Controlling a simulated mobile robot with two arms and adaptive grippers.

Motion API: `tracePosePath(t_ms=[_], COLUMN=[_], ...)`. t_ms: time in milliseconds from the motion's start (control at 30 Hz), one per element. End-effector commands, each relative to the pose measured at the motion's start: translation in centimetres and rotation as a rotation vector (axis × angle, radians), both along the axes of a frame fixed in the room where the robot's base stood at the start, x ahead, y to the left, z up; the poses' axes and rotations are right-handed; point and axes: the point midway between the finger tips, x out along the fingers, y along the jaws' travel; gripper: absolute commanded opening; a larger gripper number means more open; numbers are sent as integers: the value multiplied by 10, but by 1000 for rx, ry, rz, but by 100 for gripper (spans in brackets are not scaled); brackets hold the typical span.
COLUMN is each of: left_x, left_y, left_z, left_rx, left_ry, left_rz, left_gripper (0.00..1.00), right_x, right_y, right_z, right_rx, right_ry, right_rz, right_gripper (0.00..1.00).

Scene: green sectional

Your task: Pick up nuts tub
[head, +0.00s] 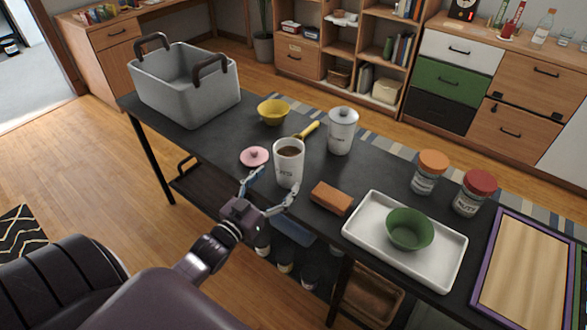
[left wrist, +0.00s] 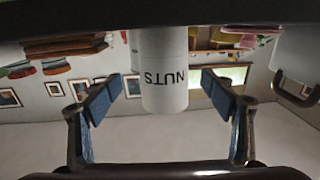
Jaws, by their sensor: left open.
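The nuts tub (head: 289,164) is a white, open-topped cylinder with brown contents, standing upright near the front edge of the dark table. In the left wrist view the blue finger pads of the left gripper (left wrist: 163,84) are on either side of the tub, with gaps visible. A pink knobbed lid (head: 255,156) lies just left of the tub. My right gripper is not in view.
A white lidded canister (head: 342,131), yellow bowl (head: 273,112) and yellow-handled tool (head: 308,130) are behind the tub. An orange-brown block (head: 331,198) and white tray (head: 440,262) with a green bowl (head: 409,230) are right. A grey basket (head: 185,90) stands at the left end.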

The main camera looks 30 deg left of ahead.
Motion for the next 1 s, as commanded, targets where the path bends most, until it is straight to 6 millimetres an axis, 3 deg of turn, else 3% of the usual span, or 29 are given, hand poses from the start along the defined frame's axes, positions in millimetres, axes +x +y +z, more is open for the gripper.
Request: tracePosePath(t_ms=[267,700,1000], left_x=[24,72,76], left_y=[1,7,6], left_z=[0,-7,-8], left_rx=[2,2,2], left_ry=[-1,2,3], left_rz=[0,0,-1], left_gripper=[76,76,76], right_x=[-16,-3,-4], right_y=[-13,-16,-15], right_z=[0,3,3], right_rx=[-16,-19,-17], right_ry=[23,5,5], right_rz=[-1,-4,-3], right_gripper=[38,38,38])
